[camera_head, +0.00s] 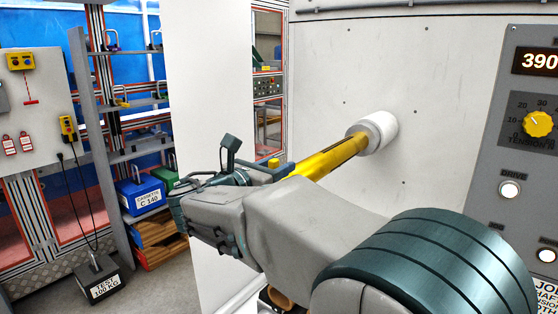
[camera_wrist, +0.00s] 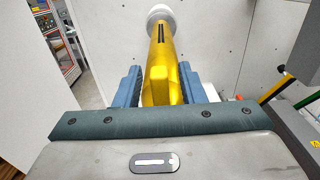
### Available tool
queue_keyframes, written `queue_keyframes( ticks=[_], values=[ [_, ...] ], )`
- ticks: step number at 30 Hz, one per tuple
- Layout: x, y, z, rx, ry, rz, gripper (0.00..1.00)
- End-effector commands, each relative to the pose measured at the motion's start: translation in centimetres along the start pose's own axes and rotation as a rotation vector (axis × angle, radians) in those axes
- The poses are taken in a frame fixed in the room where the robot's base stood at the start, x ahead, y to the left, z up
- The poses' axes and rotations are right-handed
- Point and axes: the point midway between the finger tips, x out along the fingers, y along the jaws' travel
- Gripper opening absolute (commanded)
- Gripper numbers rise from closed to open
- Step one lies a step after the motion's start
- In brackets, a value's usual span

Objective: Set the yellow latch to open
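The yellow latch is a long yellow bar (camera_head: 330,159) on a round white hub (camera_head: 378,132) on the pale wall panel. The bar slopes from the hub down to the left in the head view. In the wrist view the yellow latch (camera_wrist: 161,62) runs from the hub toward me, with a dark slot on its upper part and a raised block near my end. My gripper (camera_wrist: 161,88) has one blue finger on each side of the bar, close to it. I cannot tell whether both fingers touch it. My arm hides the bar's lower end in the head view.
A grey control panel (camera_head: 487,130) with a yellow tension knob (camera_head: 538,124) stands at the right. The wall around the hub is clear.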

Motion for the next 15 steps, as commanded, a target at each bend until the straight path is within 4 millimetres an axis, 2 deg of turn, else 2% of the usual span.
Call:
queue_keyframes(
  ticks=[5, 13, 14, 15],
  values=[
    [1.15, -0.01, 0.01, 0.000, 0.000, 0.000, 0.36],
    [1.28, -0.02, -0.03, 0.001, 0.001, 0.000, 0.36],
    [1.27, -0.02, -0.03, 0.001, 0.001, 0.000, 0.31],
    [1.27, -0.03, -0.03, 0.001, 0.001, 0.000, 0.20]
  ],
)
